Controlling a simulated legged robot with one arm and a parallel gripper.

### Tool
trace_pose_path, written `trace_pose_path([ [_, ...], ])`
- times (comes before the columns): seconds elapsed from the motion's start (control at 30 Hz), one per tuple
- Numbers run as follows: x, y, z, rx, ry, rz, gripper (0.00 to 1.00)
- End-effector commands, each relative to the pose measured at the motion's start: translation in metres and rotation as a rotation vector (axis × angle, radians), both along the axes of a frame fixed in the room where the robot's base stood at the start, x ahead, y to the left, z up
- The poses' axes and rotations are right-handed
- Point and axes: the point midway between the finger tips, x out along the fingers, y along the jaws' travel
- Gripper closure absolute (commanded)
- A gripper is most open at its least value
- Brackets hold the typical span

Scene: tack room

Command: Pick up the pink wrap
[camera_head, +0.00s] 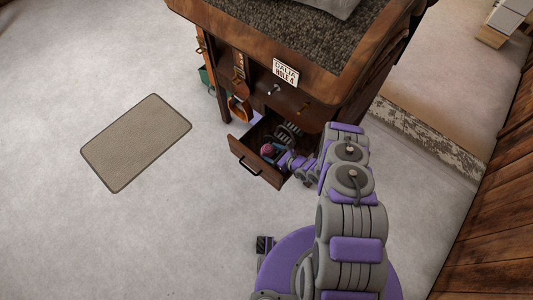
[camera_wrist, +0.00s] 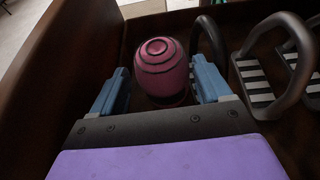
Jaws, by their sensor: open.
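The pink wrap (camera_wrist: 162,66) is a rounded pink roll with dark spiral lines on its top. It lies in the open wooden drawer (camera_head: 256,166), and shows small in the head view (camera_head: 267,149). My gripper (camera_wrist: 161,84) is open inside the drawer. Its two blue fingers are on either side of the wrap's lower part in the wrist view. I cannot tell whether the fingers touch it. The wrap's lower front side is partly hidden by the gripper.
Stirrup irons (camera_wrist: 262,82) with dark loops and striped treads lie right of the wrap. The drawer walls (camera_wrist: 60,60) are close on the left and back. The cabinet (camera_head: 225,40) stands above the drawer. A mat (camera_head: 136,142) lies on open floor to the left.

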Motion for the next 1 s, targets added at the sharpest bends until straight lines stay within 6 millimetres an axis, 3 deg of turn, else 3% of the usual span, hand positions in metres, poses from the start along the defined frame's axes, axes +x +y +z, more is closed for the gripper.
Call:
trace_pose_path([
  [0.3, 0.024, 0.033, -0.018, 0.0, -0.002, 0.002, 0.22],
  [0.6, 0.026, 0.037, -0.019, 0.0, 0.0, 0.001, 0.22],
  [1.0, 0.026, 0.036, -0.018, 0.001, 0.0, 0.001, 0.6],
])
